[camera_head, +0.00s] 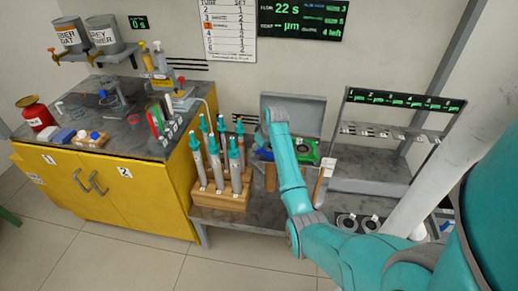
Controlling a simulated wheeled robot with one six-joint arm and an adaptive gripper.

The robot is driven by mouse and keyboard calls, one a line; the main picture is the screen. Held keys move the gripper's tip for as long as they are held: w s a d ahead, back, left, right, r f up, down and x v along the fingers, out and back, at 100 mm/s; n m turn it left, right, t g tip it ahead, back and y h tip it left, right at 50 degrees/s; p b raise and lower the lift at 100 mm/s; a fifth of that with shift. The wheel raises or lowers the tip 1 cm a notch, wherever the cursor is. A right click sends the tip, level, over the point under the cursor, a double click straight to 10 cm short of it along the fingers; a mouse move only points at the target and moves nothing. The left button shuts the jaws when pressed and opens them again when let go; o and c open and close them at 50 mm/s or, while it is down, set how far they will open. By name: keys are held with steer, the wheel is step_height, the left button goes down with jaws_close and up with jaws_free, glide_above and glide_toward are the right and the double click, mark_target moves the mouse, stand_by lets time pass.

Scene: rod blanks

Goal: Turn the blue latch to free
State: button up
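I cannot clearly make out a blue latch. An open grey case or device (306,113) stands on the grey bench behind my arm, with its lid raised. A green part (309,151) shows in front of the lid, to the right of my arm. My teal arm reaches up from the lower right and covers the middle of the device. My gripper is hidden behind the arm, so its fingers and any contact do not show.
A wooden block (222,198) with several teal-capped tubes stands left of my arm. A rack (394,132) with a lit display stands to the right. Round cups (346,222) sit near the bench front. A yellow cabinet (150,195) is at left; the floor before it is clear.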

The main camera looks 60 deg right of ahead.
jaws_close()
steer(key=shift+m, duration=0.5)
steer(key=m+g+h, duration=0.1)
steer(key=m, duration=0.2)
steer(key=shift+a+m, duration=0.15)
steer(key=shift+m, duration=0.25)
steer(key=m, duration=0.2)
steer(key=m+g+h, duration=0.1)
steer(key=m, duration=0.2)
steer(key=shift+w+g+h, duration=0.1)
steer(key=shift+g+h, duration=0.2)
steer(key=shift+o, duration=0.2)
jaws_free()
